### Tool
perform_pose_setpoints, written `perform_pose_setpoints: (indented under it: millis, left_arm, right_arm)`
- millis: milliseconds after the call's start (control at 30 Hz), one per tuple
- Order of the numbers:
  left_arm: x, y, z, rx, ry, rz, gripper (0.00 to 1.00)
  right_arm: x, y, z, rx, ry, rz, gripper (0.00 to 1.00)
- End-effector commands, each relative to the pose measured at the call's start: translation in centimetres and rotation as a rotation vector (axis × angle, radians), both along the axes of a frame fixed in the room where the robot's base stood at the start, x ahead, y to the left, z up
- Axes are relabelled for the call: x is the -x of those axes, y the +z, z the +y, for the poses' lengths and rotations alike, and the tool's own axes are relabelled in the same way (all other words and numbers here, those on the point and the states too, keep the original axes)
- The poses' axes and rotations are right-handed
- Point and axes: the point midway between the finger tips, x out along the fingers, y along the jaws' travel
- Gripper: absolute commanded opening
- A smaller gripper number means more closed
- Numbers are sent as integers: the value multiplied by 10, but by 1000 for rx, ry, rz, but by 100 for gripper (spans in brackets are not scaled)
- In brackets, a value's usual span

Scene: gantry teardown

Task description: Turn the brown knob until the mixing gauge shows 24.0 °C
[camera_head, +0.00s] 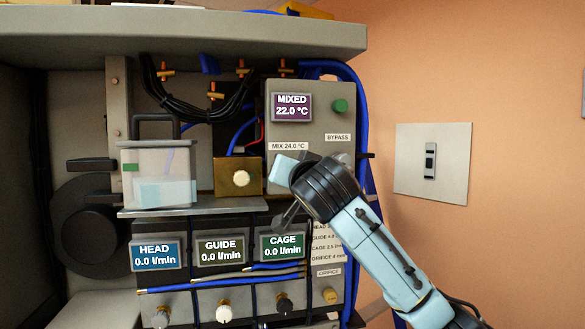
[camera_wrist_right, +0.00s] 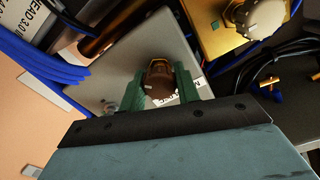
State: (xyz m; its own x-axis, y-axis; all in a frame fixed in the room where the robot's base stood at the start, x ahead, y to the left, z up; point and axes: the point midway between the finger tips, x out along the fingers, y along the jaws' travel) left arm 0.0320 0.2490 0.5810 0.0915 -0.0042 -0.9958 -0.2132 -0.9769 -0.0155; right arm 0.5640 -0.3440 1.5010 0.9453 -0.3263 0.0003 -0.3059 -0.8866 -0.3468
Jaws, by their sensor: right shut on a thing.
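The mixing gauge (camera_head: 292,107) on the grey panel reads MIXED 22.0 °C in the head view. A label below it (camera_head: 288,146) reads MIX 24.0 °C. The brown knob (camera_wrist_right: 158,78) is between the green fingers of my right gripper (camera_wrist_right: 159,88) in the right wrist view, and the fingers are shut on it. In the head view my right wrist covers the lower part of the panel, so the knob is hidden there. My left gripper is not in view.
A brass box with a white knob (camera_head: 240,178) and a clear tank (camera_head: 158,180) stand to the left. HEAD (camera_head: 155,256), GUIDE (camera_head: 221,250) and CAGE (camera_head: 283,245) displays read 0.0 l/min below. Blue hoses run beside the panel.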

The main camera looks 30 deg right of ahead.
Motion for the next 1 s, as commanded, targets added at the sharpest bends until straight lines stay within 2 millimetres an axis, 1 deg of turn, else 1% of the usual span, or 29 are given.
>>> perform_pose_setpoints:
  millis: [33, 200, 500, 700, 1000]
  left_arm:
    - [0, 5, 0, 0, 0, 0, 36]
    - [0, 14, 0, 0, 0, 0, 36]
    - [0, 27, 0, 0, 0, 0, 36]
    - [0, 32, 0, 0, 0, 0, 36]
    - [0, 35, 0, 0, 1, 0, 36]
  right_arm:
    - [0, 0, 1, 41, 2, 19, 9]
    - [0, 0, 0, 186, 0, 70, 9]
    - [0, 0, 1, 389, 0, 139, 9]
    - [0, 0, 1, 470, 1, 166, 9]
    - [-1, -2, 1, 512, 2, 182, 9]
